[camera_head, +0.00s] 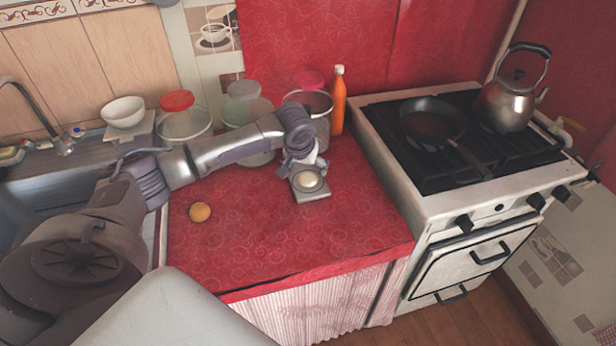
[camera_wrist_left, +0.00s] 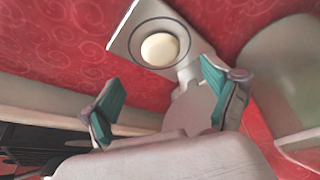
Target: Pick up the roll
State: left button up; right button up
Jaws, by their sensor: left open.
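Two round things could be the roll. A tan, bun-like one (camera_head: 199,212) lies on the red counter, left of my left gripper. A pale cream one (camera_head: 310,179) sits on a small grey-white square base (camera_head: 316,194) below that gripper; it also shows in the wrist view (camera_wrist_left: 159,48), inside a dark ring on the square base (camera_wrist_left: 125,34). I cannot tell which is the roll. My left gripper (camera_head: 299,163) is open and empty. Its teal-padded fingers show in the wrist view (camera_wrist_left: 161,82), with the cream thing beyond them, apart from both. My right gripper is not seen.
Several lidded jars, one with a red lid (camera_head: 177,100), and an orange bottle (camera_head: 338,103) stand along the counter's back. A stove (camera_head: 437,205) with a pan (camera_head: 432,120) and kettle (camera_head: 508,100) is at right. The red counter (camera_head: 270,245) is clear in front.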

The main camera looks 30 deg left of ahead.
aim_at(308, 177)
pick_arm(q)
jog(key=x, duration=0.6)
jog(key=shift+a+r, duration=0.1)
jog(key=shift+a, duration=0.05)
jog(key=c, duration=1.3)
